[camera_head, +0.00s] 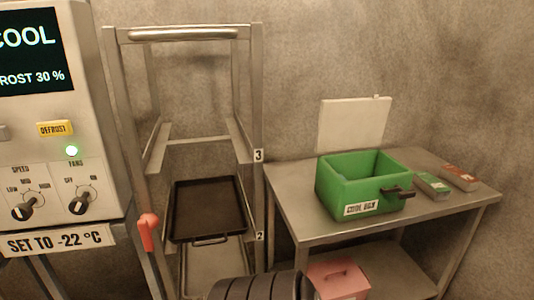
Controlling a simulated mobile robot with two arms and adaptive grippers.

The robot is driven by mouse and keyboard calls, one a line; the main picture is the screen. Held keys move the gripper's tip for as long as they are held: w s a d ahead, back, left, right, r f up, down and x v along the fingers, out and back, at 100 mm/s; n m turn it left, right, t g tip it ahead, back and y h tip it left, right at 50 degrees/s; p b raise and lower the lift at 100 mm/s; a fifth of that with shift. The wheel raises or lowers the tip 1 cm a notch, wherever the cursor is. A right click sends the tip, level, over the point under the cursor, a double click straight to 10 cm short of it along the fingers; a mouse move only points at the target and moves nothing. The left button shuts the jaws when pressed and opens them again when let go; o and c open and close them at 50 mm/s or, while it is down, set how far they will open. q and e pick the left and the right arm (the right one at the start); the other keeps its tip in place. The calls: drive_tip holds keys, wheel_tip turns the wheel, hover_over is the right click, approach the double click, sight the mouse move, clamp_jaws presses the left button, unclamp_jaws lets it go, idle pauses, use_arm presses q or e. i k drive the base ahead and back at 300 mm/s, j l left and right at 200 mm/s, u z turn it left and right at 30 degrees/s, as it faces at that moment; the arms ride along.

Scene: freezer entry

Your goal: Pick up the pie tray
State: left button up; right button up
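A dark, shallow rectangular tray (208,206) sits in the metal rack, near the label "2". A thin handle shows at its near edge. It looks empty, and I see no pie on it; I cannot tell for sure that it is the pie tray. Neither of my grippers is in view.
The rack (256,100) has a front post on each side, with a red lever (149,232) at the left. A control panel (60,150) stands left. A steel table (315,232) at right bears an open green box (340,190) and two small packets. A pink box (338,280) sits below.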

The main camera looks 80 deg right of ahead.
sight(466, 182)
drive_tip(key=z, duration=2.8)
drive_tip(key=i+l+z, duration=0.95)
drive_tip(key=z, duration=0.15)
